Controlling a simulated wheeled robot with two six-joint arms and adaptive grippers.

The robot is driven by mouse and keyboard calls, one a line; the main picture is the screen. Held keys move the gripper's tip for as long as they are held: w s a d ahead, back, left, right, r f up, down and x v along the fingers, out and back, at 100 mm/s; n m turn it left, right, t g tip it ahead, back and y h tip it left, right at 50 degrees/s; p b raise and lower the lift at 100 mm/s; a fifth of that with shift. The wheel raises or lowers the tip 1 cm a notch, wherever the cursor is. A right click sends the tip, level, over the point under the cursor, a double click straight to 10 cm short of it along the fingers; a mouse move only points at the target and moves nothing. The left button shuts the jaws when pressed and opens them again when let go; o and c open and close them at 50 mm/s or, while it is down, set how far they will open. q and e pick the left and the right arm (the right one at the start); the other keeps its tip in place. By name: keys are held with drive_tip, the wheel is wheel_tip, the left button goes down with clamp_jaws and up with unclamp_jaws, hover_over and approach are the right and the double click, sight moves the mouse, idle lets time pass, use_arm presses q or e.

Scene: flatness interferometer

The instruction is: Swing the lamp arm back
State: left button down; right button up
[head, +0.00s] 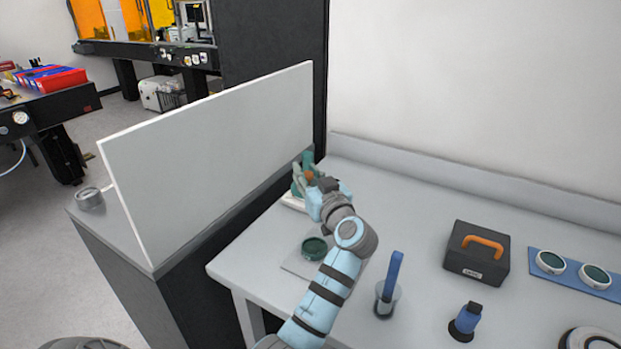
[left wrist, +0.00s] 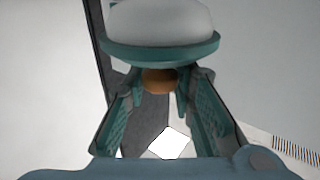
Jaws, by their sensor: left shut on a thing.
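The lamp (head: 307,158) stands at the back left of the bench, largely hidden behind my gripper in the head view. In the left wrist view its white dome with a teal rim (left wrist: 160,52) fills the top middle. An orange-brown knob (left wrist: 160,80) sits just below the rim. My left gripper (head: 309,176) is shut on this knob, with a finger on either side of it in the left wrist view (left wrist: 160,88). The lamp arm itself is mostly hidden. My right gripper is not in view.
A round green glass (head: 314,248) lies on a grey plate below the gripper. A tall white panel (head: 215,150) stands close on the left.

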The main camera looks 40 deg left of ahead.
use_arm(q)
drive_tip(key=c, duration=1.4)
unclamp_jaws()
wheel_tip(320, 180, up, 10)
